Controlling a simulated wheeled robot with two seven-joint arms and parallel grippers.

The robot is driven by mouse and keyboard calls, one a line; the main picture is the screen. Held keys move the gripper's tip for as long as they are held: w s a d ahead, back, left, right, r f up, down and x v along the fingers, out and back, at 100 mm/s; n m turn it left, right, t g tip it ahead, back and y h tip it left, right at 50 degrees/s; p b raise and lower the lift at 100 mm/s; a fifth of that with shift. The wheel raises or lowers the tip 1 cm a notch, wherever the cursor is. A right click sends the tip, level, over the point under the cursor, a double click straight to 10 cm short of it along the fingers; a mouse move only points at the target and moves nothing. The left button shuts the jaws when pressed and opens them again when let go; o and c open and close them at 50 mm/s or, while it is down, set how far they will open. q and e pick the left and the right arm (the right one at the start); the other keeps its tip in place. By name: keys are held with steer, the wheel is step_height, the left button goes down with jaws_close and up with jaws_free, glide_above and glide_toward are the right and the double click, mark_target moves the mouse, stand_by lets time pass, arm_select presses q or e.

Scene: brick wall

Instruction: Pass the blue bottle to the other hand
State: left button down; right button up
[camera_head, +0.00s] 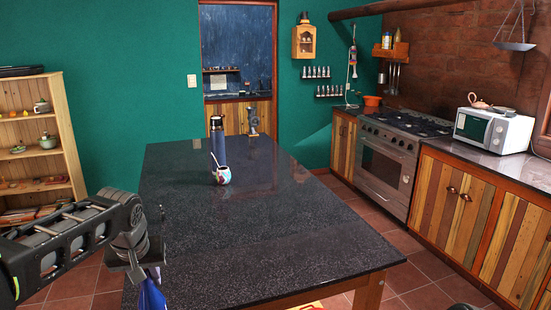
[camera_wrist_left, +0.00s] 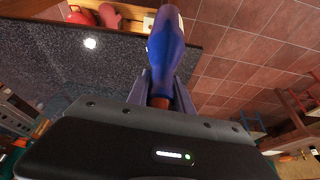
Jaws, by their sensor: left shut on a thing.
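The blue bottle (camera_head: 152,294) hangs below my left gripper (camera_head: 148,268) at the bottom of the head view, just off the table's left front edge. Its lower part is cut off by the frame. In the left wrist view the bottle (camera_wrist_left: 165,42) is deep blue, with a brown end between the fingers of my left gripper (camera_wrist_left: 160,88). The gripper is shut on that end, and the blue body points away from it. My right gripper does not show in either view.
A dark speckled table (camera_head: 270,245) fills the middle, its near part bare. A dark flask (camera_head: 217,136), a painted cup (camera_head: 223,175) and a small grey item (camera_head: 253,122) stand farther back. A wooden shelf (camera_head: 72,150) is at left; stove (camera_head: 387,165) and counter are at right.

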arm_select(q)
steer(key=s+d+f+m, duration=0.1)
steer(key=s+d+f, duration=0.1)
steer(key=d+f, duration=0.2)
steer(key=s+d+f+m+h, duration=0.1)
steer(key=d+f, duration=0.4)
steer(key=f, duration=0.6)
steer(key=shift+s+m, duration=0.5)
steer(key=shift+s, duration=0.35)
steer(key=d+r+m+h, duration=0.1)
steer(key=d+m, duration=0.3)
steer(key=d, duration=0.4)
steer(key=d+r+m+h, duration=0.2)
steer(key=d+r+m, duration=0.2)
steer(key=d, duration=0.5)
steer(key=shift+s+d+r+g, duration=0.15)
steer(key=shift+s+r+g, duration=0.05)
steer(key=shift+s+g, duration=0.1)
